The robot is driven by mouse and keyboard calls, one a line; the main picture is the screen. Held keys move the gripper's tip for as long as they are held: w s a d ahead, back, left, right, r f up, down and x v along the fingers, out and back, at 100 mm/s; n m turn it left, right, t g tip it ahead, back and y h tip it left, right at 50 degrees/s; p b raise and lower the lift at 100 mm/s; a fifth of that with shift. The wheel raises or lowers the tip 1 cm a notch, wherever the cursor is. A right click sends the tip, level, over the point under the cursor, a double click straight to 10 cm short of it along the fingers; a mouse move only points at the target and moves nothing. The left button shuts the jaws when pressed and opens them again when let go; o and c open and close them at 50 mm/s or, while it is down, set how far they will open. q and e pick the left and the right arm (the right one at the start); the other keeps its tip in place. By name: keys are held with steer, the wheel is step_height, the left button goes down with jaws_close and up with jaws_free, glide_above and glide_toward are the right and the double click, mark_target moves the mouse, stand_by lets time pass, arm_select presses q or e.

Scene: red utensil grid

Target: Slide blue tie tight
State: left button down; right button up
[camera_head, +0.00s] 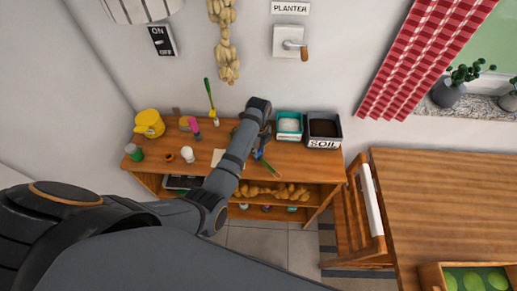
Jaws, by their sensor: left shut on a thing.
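My left arm reaches over the wooden shelf unit, and my left gripper (262,137) points down at its top, to the left of the bins. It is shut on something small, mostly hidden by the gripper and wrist. A small blue piece (259,153), which looks like the blue tie, shows right at the fingertips. A thin green stem or stick (269,164) slants down to the right from there. The picture is too small to tell how tight the tie is. My right gripper is not in view.
The shelf unit (150,163) also holds a yellow watering can (149,123), a green jar (134,152), a white cup (188,155), a teal bin (289,125) and a soil bin (324,129). A chair (363,210) and wooden table (440,200) stand at right.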

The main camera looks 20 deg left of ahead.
mark_target(259, 150)
arm_select(q)
steer(key=c, duration=1.2)
jaws_free()
steer(key=shift+o, duration=0.2)
step_height(259, 150, up, 12)
